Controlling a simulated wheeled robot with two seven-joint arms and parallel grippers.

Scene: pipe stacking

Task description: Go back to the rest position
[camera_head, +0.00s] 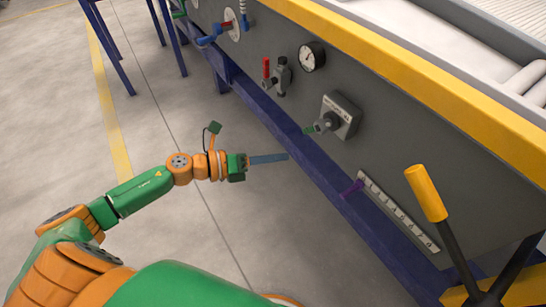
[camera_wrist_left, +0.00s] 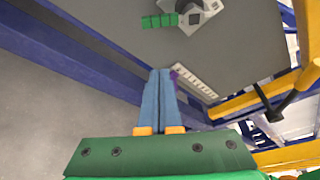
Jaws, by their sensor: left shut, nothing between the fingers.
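My left gripper (camera_head: 286,156) is in front of the grey machine panel, over the floor and near the blue frame rail. Its blue fingers are together with nothing between them. In the left wrist view the closed fingers (camera_wrist_left: 160,72) point at the lower part of the panel. The left arm is stretched forward from the lower left in the head view. My right gripper is not in view.
The panel holds a rotary switch (camera_head: 340,116), a gauge (camera_head: 312,56), a red-handled valve (camera_head: 267,69) and a slider scale (camera_head: 398,212) with a purple knob (camera_head: 352,188). A yellow-handled lever (camera_head: 426,193) stands at right. Open floor (camera_head: 60,140) lies left.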

